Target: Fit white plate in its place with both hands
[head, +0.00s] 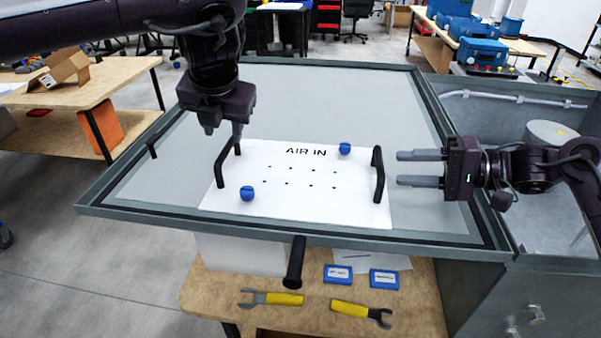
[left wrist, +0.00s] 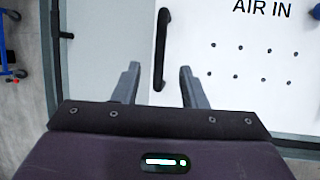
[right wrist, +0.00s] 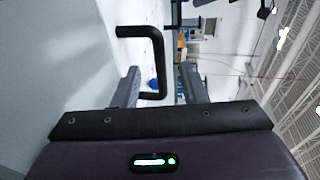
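The white plate (head: 290,205) lies on the grey panel, printed "AIR IN", with several small holes and two blue knobs. It has a black left handle (head: 222,168) and a black right handle (head: 378,174). My left gripper (head: 223,130) is open, pointing down above the left handle; in the left wrist view that handle (left wrist: 161,50) shows ahead, between and beyond the fingers. My right gripper (head: 402,168) is open and horizontal, just right of the right handle; in the right wrist view that handle (right wrist: 160,70) stands ahead of the fingers. Both grippers look empty.
The grey panel (head: 330,90) has a raised dark rim and a black handle (head: 294,262) at its front. Below it, a wooden shelf holds yellow-handled tools (head: 360,312) and blue boxes (head: 337,273). A grey bin (head: 510,110) stands to the right.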

